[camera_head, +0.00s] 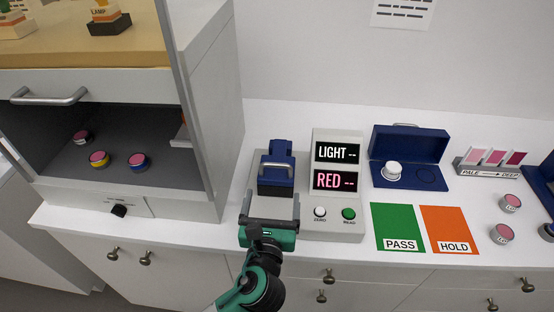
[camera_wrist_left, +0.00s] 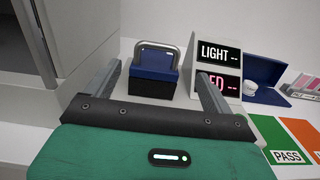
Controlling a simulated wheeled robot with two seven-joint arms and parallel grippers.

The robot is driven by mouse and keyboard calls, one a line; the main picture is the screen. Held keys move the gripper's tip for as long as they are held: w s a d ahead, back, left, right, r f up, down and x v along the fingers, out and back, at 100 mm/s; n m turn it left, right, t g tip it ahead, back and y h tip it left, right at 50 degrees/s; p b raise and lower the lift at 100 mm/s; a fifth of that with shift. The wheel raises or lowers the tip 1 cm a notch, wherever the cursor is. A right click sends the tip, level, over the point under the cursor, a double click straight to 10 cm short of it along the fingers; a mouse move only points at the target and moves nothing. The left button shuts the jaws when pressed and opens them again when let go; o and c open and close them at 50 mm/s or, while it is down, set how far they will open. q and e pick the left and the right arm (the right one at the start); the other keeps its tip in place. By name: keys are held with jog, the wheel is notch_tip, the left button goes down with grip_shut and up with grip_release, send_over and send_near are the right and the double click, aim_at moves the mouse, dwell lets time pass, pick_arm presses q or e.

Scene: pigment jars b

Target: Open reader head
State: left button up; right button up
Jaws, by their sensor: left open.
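The reader head is a dark blue block (camera_head: 276,173) with a metal loop handle on its front, standing on the grey reader base left of the display panel. It looks lowered. In the left wrist view the blue head (camera_wrist_left: 153,70) and its handle sit between my fingers, farther ahead. My left gripper (camera_head: 271,202) is open and empty in front of the head, its two fingers pointing at it, not visibly touching the handle. The display (camera_head: 336,165) reads LIGHT -- and RED --, with a white ZERO and a green READ button below. My right gripper is not in view.
A grey cabinet (camera_head: 205,130) stands close on the left, with several jars inside. Right of the reader are an open blue case (camera_head: 409,150) with a white disc, a green PASS mat (camera_head: 398,225), an orange HOLD mat (camera_head: 447,226), a pink shade strip (camera_head: 494,160) and pink-topped jars (camera_head: 509,203).

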aim_at(276, 167)
pick_arm(q)
jog(key=w+p, duration=0.2)
jog(key=w, duration=1)
jog(key=shift+w+p, duration=0.1)
jog(key=shift+p, duration=0.2)
jog(key=shift+w, duration=0.45)
